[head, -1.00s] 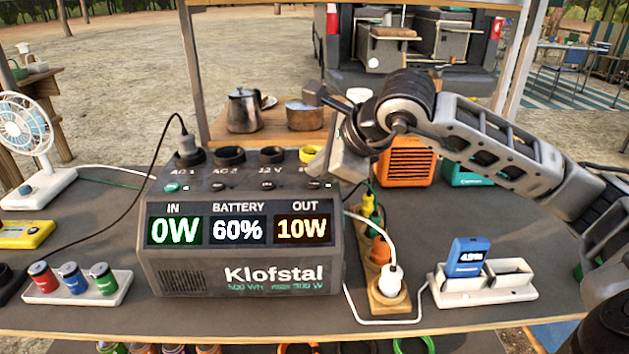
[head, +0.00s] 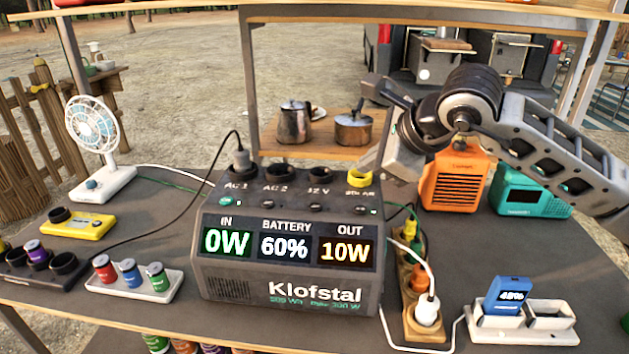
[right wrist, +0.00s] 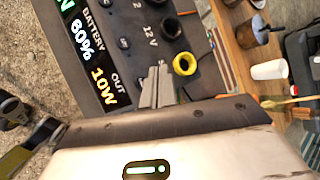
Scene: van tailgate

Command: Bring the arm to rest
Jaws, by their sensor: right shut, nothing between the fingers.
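My right arm comes in from the right in the head view. Its gripper (head: 372,172) is shut and empty, fingers pointing down by the right end of the power station (head: 285,283), close to the yellow-ringed socket (head: 359,178). In the right wrist view the closed grey fingers (right wrist: 156,87) show over the station's top, next to the yellow ring (right wrist: 185,64); I cannot tell whether they touch it. The station's display (head: 286,246) reads IN 0W, BATTERY 60%, OUT 10W. A dark plug (head: 239,158) sits in AC 1. My left gripper is not in view.
A power strip (head: 407,291) with several plugs stands right of the station, beside a white charger dock (head: 492,332) holding a blue battery (head: 508,294). An orange box (head: 457,182) and teal box (head: 532,190) stand behind. A fan (head: 97,130) is at left.

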